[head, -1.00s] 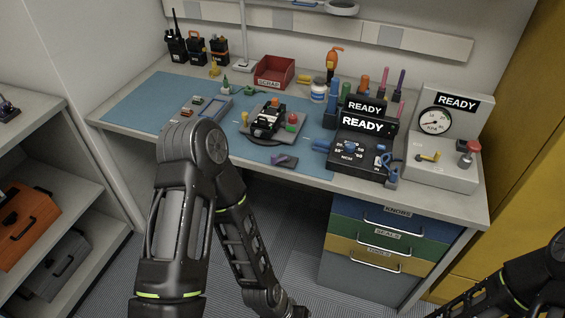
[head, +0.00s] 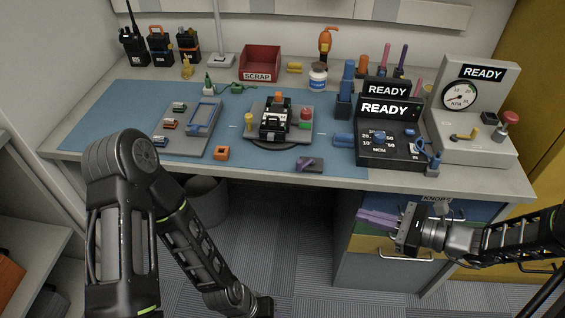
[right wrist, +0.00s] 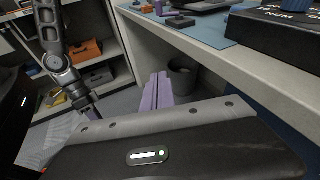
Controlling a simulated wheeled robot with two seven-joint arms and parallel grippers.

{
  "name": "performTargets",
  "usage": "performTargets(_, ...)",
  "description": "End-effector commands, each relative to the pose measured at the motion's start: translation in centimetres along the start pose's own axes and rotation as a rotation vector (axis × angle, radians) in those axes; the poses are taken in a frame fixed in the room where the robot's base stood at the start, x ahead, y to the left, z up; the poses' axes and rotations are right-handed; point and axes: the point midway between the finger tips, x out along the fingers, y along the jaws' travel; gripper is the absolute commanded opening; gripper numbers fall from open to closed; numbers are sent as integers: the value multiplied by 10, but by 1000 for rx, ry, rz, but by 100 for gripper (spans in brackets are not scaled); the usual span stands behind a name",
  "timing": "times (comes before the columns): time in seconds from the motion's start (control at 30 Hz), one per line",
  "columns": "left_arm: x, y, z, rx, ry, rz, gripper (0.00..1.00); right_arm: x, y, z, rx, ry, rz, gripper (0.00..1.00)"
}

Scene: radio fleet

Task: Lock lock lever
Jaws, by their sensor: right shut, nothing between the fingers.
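A grey fixture plate (head: 295,132) sits on a round dark base at the middle of the blue mat, holding a black device (head: 273,122). A red knob (head: 305,114) stands at its right side and a yellow peg (head: 249,118) at its left. A small dark block with a purple lever-like piece (head: 307,164) lies in front of the fixture. No part is labelled as the lock lever. My right gripper (head: 362,216) is shut and empty, in front of the drawers below the table edge. Its purple fingers (right wrist: 156,92) show in the right wrist view.
A grey tray (head: 205,117) and an orange part (head: 221,153) lie left of the fixture. A black READY box (head: 390,150) and a grey gauge stand (head: 480,150) are at right. A red SCRAP bin (head: 260,63) is behind. A waste bin (head: 206,200) stands under the table.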

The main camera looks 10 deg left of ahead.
Motion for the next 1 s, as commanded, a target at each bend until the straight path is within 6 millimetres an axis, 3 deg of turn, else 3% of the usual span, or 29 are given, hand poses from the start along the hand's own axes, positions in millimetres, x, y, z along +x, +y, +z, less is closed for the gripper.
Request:
performTargets(0.1, -1, 1, 0, 1, 0, 1, 41, -5, -16, 40, 59, -162, -45, 0)
performTargets(0.23, 0, 1, 0, 2, 0, 1, 41, -9, -18, 60, 90, -251, -46, 0)
performTargets(0.73, -1, 1, 0, 1, 0, 1, 41, -6, -15, 64, 101, -264, -35, 0)
performTargets(1.0, -4, 2, 0, 1, 0, 1, 41, 24, -16, 73, 101, -265, -32, 0)
